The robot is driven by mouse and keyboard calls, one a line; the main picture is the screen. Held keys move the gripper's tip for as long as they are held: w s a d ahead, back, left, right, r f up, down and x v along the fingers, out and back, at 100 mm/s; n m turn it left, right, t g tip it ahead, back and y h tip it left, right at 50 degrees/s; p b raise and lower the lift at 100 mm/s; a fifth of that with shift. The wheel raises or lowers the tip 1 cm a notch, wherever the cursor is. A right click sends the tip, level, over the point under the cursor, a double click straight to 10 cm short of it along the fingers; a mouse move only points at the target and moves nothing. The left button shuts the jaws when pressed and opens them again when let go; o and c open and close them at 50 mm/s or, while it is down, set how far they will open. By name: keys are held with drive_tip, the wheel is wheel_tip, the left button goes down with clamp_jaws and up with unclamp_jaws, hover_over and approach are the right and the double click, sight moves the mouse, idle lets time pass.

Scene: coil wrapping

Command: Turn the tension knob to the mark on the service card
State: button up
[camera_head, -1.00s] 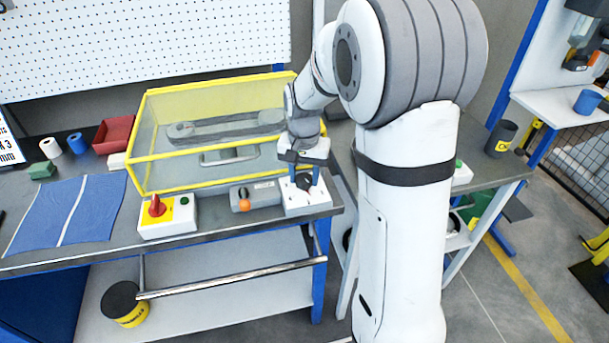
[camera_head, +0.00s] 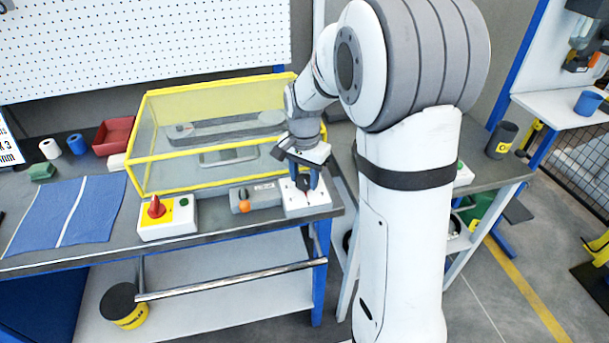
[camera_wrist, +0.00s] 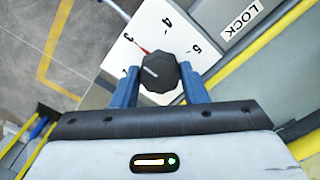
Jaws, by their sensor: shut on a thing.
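The tension knob (camera_wrist: 158,74) is dark and many-sided, with a pale line on its top, in the middle of the wrist view. It sits on a white dial plate (camera_wrist: 203,28) with numerals 3, 4 and 5 readable. A red pointer shows at the knob's edge, near the 3. My gripper (camera_wrist: 158,86) has its blue fingers shut on the knob from both sides. In the head view my gripper (camera_head: 304,183) is over the white knob box (camera_head: 318,203) at the bench's right end. I cannot identify the service card for sure.
A yellow-framed clear guard (camera_head: 165,180) stands behind the box. A partly cut-off printed panel (camera_head: 8,150) is at the left edge. A blue cloth (camera_head: 85,205) lies on the bench.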

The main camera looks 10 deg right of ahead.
sight(304, 178)
drive_tip(key=shift+r, duration=0.1)
drive_tip(key=o, duration=1)
drive_tip(key=shift+c, duration=0.2)
wheel_tip(304, 178, up, 8)
drive_tip(key=shift+f, duration=0.15)
